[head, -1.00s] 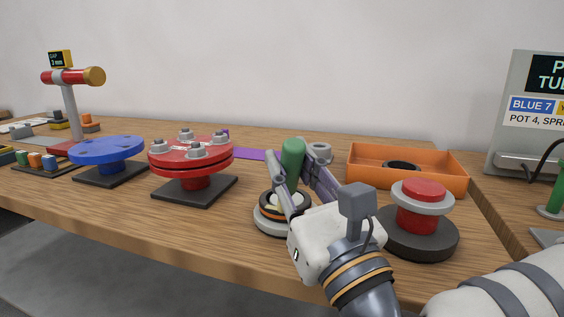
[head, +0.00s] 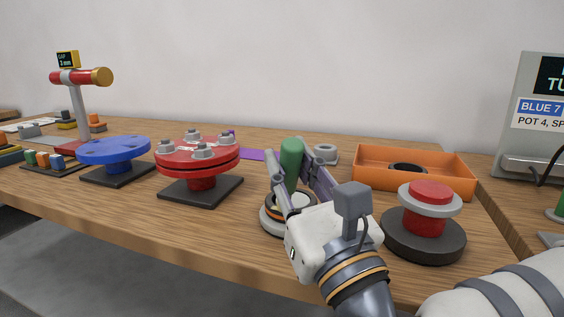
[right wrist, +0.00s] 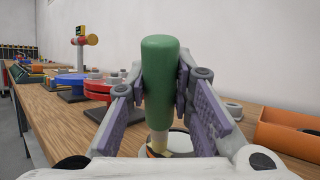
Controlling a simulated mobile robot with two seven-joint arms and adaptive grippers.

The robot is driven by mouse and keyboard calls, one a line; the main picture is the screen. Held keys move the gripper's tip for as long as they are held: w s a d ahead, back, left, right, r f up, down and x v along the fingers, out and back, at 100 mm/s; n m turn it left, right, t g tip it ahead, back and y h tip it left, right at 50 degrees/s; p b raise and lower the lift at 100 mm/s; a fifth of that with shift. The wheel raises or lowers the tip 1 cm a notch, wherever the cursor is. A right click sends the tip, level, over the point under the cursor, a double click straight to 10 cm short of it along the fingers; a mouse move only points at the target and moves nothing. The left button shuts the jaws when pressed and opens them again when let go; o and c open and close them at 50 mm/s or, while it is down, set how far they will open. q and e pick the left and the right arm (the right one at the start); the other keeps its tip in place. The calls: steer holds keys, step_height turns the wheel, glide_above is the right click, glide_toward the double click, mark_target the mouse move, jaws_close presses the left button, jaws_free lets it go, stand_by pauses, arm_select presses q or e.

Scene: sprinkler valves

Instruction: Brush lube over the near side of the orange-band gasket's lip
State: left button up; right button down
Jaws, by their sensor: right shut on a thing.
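The orange-band gasket (head: 270,209) is a dark ring with an orange stripe on a round grey base near the table's front edge. My right gripper (head: 287,168) is shut on the green handle (head: 291,152) of a brush and holds it upright over the gasket. In the right wrist view the green handle (right wrist: 160,72) stands between the finger pads, with its pale lower part (right wrist: 158,140) reaching down to the gasket. The bristle tip's exact contact with the lip is hard to make out. My gripper hides the gasket's right near part in the head view. My left gripper is out of view.
A red flange (head: 196,157) and a blue flange (head: 114,151) stand to the left. An orange tray (head: 432,183) holding a dark ring is behind right. A red-topped part on a black base (head: 425,242) stands close at right. A grey nut (head: 325,152) lies behind.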

mark_target(300, 139)
steer(key=shift+s+d, duration=0.25)
steer(key=shift+d, duration=0.35)
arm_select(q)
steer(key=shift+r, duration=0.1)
arm_select(e)
steer(key=shift+r, duration=0.1)
step_height(300, 139, up, 7)
steer(key=p, duration=0.4)
steer(key=shift+s+r+p, duration=0.1)
steer(key=shift+r+p, duration=0.1)
steer(key=shift+p, duration=0.1)
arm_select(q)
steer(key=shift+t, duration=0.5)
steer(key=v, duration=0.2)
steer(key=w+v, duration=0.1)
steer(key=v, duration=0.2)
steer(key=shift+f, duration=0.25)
arm_select(e)
steer(key=shift+f, duration=0.25)
